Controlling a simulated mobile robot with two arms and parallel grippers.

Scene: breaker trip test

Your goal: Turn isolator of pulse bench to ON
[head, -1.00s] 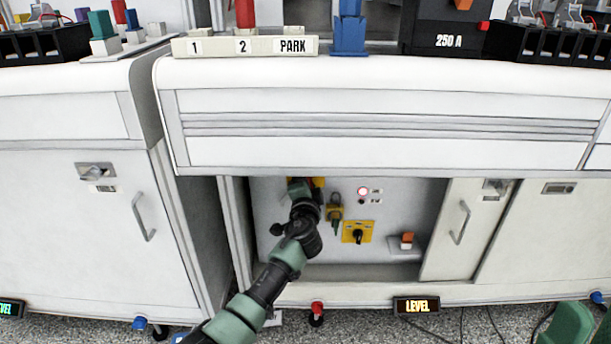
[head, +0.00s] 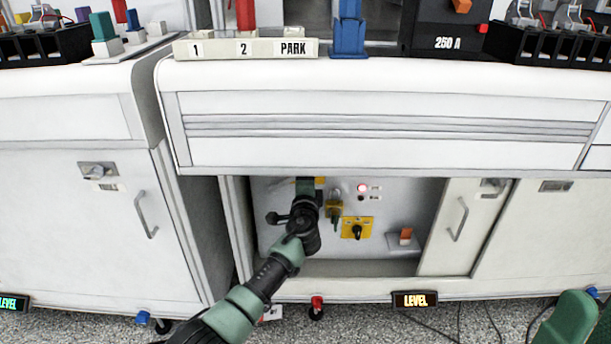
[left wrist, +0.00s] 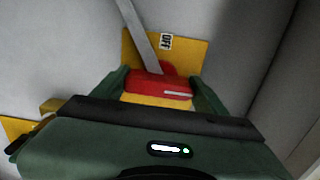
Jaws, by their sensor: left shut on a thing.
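The isolator is a red handle (left wrist: 160,86) on a yellow plate (left wrist: 192,53) with an OFF label (left wrist: 166,41) above it, in the left wrist view. My left gripper (left wrist: 160,92) is shut on the red handle, with a green finger on each side of it. In the head view my left arm reaches into the open bay of the middle bench, and my left gripper (head: 308,188) is at the bay's upper left. The arm hides the handle there; only a bit of yellow shows beside it. My right gripper is not in view.
Right of my gripper on the panel are a yellow hanging lock-like item (head: 334,206), a lit red lamp (head: 362,188) and a black rotary knob (head: 357,231) on yellow. An orange-topped block (head: 406,236) sits farther right. The bench top overhangs the bay. A grey bar (left wrist: 137,35) passes close above the handle.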

